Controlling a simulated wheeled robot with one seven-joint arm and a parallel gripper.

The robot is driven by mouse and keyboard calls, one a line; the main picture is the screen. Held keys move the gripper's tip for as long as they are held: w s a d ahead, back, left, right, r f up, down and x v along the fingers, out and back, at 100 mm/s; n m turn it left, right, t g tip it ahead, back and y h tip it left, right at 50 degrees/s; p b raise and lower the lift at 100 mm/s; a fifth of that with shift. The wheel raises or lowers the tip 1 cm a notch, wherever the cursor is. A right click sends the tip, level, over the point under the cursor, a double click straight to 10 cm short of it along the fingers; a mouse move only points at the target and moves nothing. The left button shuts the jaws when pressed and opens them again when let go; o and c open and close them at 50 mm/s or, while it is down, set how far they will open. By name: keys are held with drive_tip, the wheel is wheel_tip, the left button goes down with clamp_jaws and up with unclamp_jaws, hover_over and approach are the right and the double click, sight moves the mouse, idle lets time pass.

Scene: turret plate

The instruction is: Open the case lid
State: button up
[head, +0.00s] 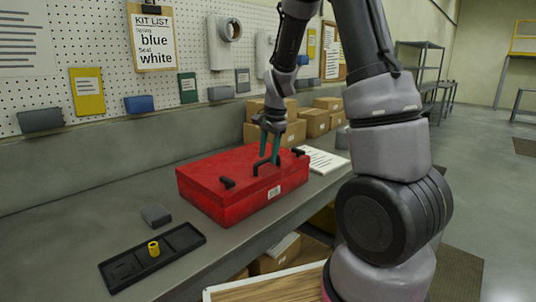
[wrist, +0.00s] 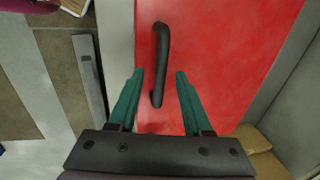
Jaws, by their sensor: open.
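The red case (head: 215,180) sits on the grey bench with its lid closed. It has two black latches, the left one (head: 227,183) and the right one (head: 298,152), and a white label (head: 273,192) on its front. A black bar handle (wrist: 162,62) is on the red lid, and its lower end shows between my fingers in the wrist view. My gripper (head: 268,158) is open, green-fingered, pointing down at the handle at the lid's front. In the wrist view my fingertips (wrist: 160,72) stand either side of the bar with gaps; I cannot tell their exact height.
A black tray (head: 115,278) with a yellow cylinder (head: 154,249) and a grey block (head: 156,215) lie left of the case. A printed sheet (head: 325,160) lies at right, cardboard boxes (head: 313,123) behind. A pegboard wall with a kit list (head: 153,40) backs the bench.

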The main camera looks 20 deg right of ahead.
drive_tip(key=shift+w+f, duration=0.15)
drive_tip(key=shift+f, duration=0.05)
drive_tip(key=shift+c, duration=0.3)
clamp_jaws()
idle(1.1)
